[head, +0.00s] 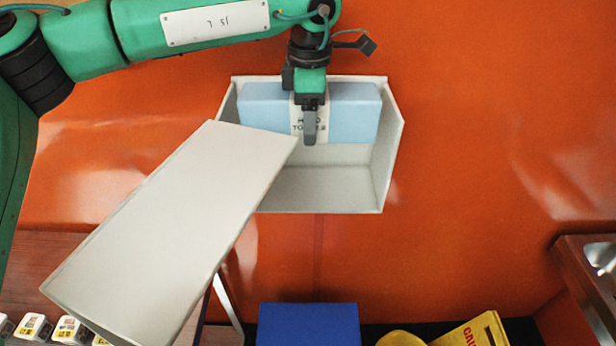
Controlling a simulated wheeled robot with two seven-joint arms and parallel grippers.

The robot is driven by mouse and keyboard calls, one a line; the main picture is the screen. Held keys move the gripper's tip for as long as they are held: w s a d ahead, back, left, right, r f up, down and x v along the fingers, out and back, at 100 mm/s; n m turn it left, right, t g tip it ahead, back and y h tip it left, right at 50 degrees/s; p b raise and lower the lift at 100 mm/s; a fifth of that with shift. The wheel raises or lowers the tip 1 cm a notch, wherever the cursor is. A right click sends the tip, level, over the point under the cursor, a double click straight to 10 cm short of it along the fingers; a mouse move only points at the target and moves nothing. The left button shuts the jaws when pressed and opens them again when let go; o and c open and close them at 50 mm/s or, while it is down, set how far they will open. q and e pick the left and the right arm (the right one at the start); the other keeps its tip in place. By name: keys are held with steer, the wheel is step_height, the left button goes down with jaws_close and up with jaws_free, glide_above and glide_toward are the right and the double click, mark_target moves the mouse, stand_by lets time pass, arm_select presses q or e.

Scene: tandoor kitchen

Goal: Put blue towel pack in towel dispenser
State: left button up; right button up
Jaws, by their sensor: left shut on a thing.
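The towel dispenser (320,190) is a pale open box on the orange wall, at the upper middle of the head view. Its large flat door (170,230) hangs open toward the lower left and covers part of the opening. The light blue towel pack (355,112), with a white printed band, is in the upper part of the box, near its top edge. My left gripper (309,135) comes from above and is shut on the pack at its band. Whether the pack touches the back of the box cannot be told. My right gripper is not in view.
A dark blue box (308,325) and a yellow caution sign (475,332) are below the dispenser. A counter with a metal sink (601,257) is at the right edge. Several small white packages (35,327) sit at the lower left. The wall right of the dispenser is clear.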

arm_select(q)
steer(key=p, duration=0.5)
glide_above(309, 193)
step_height(309, 193, down, 11)
steer(key=shift+f, duration=0.4)
step_height(309, 193, down, 4)
steer(key=shift+r+p, duration=0.1)
steer(key=shift+p, duration=0.85)
steer(key=shift+w+f, duration=0.1)
steer(key=shift+f, duration=0.3)
steer(key=o, duration=1.2)
